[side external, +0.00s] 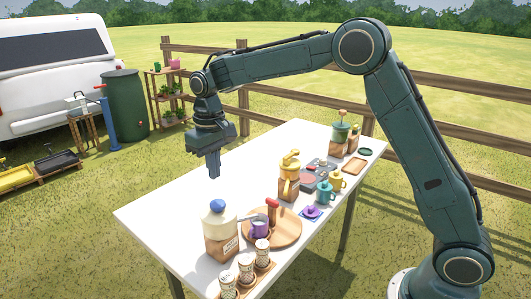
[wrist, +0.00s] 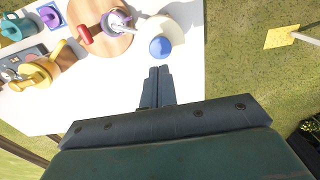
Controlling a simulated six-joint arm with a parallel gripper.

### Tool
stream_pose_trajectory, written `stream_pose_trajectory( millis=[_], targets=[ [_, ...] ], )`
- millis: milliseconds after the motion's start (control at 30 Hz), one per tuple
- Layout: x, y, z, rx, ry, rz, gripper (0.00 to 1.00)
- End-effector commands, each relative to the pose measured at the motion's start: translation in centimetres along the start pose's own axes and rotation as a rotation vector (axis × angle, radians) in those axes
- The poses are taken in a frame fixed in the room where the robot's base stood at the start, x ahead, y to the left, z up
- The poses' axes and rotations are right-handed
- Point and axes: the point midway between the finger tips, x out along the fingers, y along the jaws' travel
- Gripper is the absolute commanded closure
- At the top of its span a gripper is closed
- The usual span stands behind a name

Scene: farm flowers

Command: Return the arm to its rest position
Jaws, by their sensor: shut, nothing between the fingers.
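My gripper (side external: 214,172) points down above the far long edge of the white table (side external: 160,212), clear of the objects. Its fingers are together and hold nothing. In the wrist view my gripper (wrist: 157,72) is also shut, with the fingertips just below a cream canister with a blue knob (wrist: 160,48) in the picture. My arm is raised and bent over the table from the right.
A round wooden board (side external: 283,232) carries a purple mug and a red-handled item. A yellow-topped grinder (side external: 289,180), teal and yellow mugs, several labelled jars (side external: 246,266) and a green-topped grinder (side external: 340,132) stand along the near side. The far table strip is clear. A fence stands behind.

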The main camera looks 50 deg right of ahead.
Motion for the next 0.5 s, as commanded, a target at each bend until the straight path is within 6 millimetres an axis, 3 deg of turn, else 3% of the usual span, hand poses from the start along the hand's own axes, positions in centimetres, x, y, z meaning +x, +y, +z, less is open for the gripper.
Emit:
stream_pose_trajectory(
  millis=[267, 500],
  targets=[
    [-2.6, 0.8, 2.1, 0.001, 0.037, -0.005, 1.00],
    [-6.3, 2.1, 6.2, 0.001, 0.104, -0.011, 1.00]
  ],
)
